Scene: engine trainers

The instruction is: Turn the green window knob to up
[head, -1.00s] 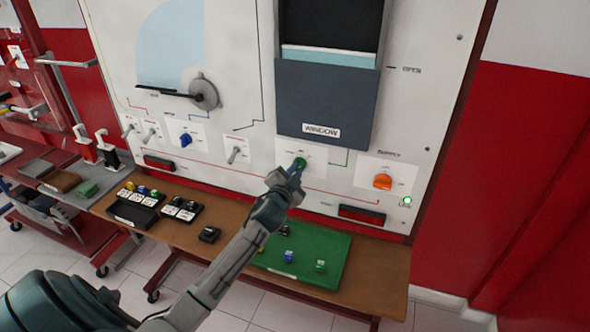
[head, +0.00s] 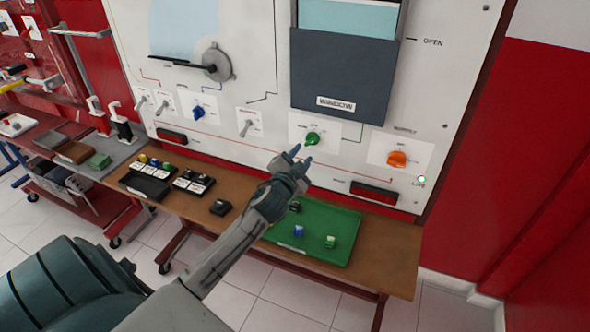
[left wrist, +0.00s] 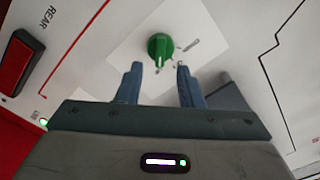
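The green window knob (head: 312,138) sits on a white plate on the upright panel, below the dark grey WINDOW box (head: 345,80). My left gripper (head: 301,155) is open and empty, just below and in front of the knob. In the left wrist view the green knob (left wrist: 160,47) shows beyond the two spread fingertips (left wrist: 158,75), apart from both; its light pointer mark faces the gripper side. A light blue pane (head: 348,16) stands above the box's edge; its top is cut off by the frame. My right gripper is not in view.
An orange supply knob (head: 397,159) is right of the green knob, with a lit green lamp (head: 421,179) below it. A toggle switch (head: 247,128) is to the left. A green tray (head: 335,228) with small knobs lies on the brown bench (head: 385,262) below.

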